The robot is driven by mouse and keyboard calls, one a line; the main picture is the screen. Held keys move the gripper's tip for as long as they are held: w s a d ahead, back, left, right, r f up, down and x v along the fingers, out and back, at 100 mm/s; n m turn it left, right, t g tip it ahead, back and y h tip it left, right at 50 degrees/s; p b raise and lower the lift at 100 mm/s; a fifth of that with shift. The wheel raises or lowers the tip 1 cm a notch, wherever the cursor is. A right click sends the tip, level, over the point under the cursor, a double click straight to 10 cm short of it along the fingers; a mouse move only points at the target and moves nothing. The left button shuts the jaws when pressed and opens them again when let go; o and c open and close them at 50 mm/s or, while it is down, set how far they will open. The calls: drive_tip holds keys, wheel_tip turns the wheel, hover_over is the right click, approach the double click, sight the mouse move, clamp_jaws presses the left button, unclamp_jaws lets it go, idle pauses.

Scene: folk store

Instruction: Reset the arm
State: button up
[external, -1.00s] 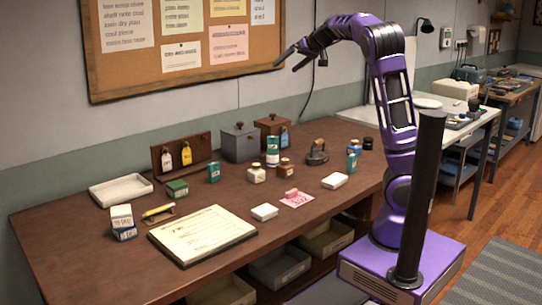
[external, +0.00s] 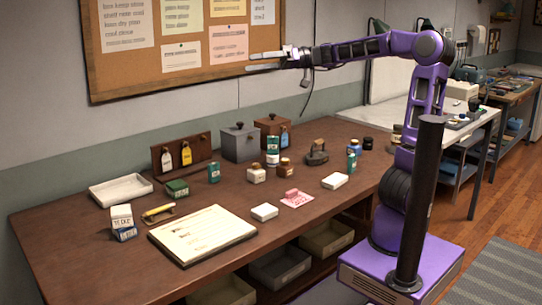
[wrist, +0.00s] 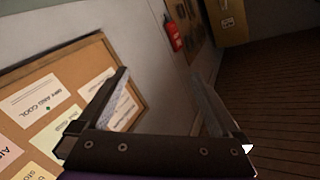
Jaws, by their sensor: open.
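My gripper (external: 264,62) is at the end of my purple arm, which reaches left above the table in the external view. It is level with the lower part of the corkboard and well above everything on the table. In the wrist view my gripper (wrist: 165,95) shows its two fingers spread apart with nothing between them. The corkboard (wrist: 88,62) appears tilted beyond the left finger. I cannot tell how far the fingertips are from the wall.
The brown table (external: 95,262) holds a white tray (external: 120,190), a clipboard (external: 203,235), a grey box (external: 240,143) and several small bottles and boxes. A red fire extinguisher (wrist: 173,36) hangs on a wall in the wrist view. The air above the table is clear.

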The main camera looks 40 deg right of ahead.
drive_tip(key=s+f+m+g+h+p, duration=0.1)
drive_tip(key=s+f+g+h, duration=0.15)
drive_tip(key=s+f, duration=0.4)
drive_tip(key=s+f+m+g+h+p, duration=0.1)
drive_tip(key=s+f+h, duration=0.2)
drive_tip(key=s, duration=0.6)
drive_tip(key=s+d+f+m+h, duration=0.4)
drive_tip(key=s+d+f+h, duration=0.4)
drive_tip(key=h, duration=0.1)
drive_tip(key=shift+f+t+p, duration=0.15)
drive_tip(key=shift+t+p, duration=0.2)
drive_tip(key=shift+p, duration=0.1)
drive_tip(key=shift+h, duration=0.25)
